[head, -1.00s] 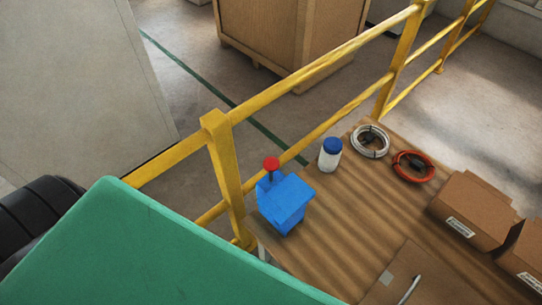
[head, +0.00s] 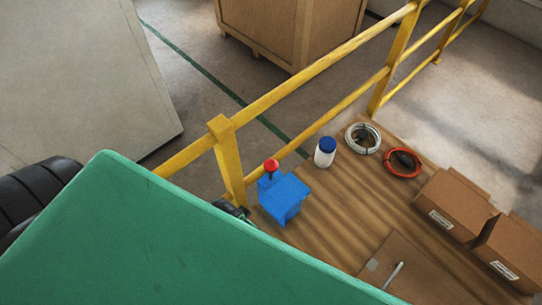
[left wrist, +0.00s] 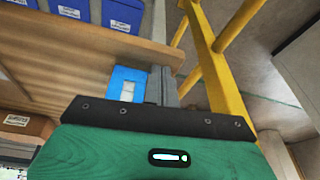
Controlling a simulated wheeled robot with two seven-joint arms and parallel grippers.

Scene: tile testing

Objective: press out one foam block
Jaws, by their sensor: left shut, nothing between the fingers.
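The blue dispenser (head: 284,198) with a red knob (head: 271,166) on top stands upright at the near left corner of the wooden table. In the left wrist view, a blue body (left wrist: 119,82) with a pale patch shows just left of my fingers; I cannot tell whether the patch is an opening, a label or foam. My left gripper (left wrist: 161,78) has its grey fingers together, with nothing between them. In the head view, a dark part of it shows beside the dispenser's left side, the rest hidden behind my green arm cover. Contact cannot be judged. No loose foam block is visible.
A yellow railing (head: 228,160) runs close behind the dispenser. On the table (head: 335,205) are a white jar with a blue lid (head: 325,152), a white cable coil (head: 363,138), a red coil (head: 402,162), cardboard boxes (head: 456,205) and a clipboard with a pen.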

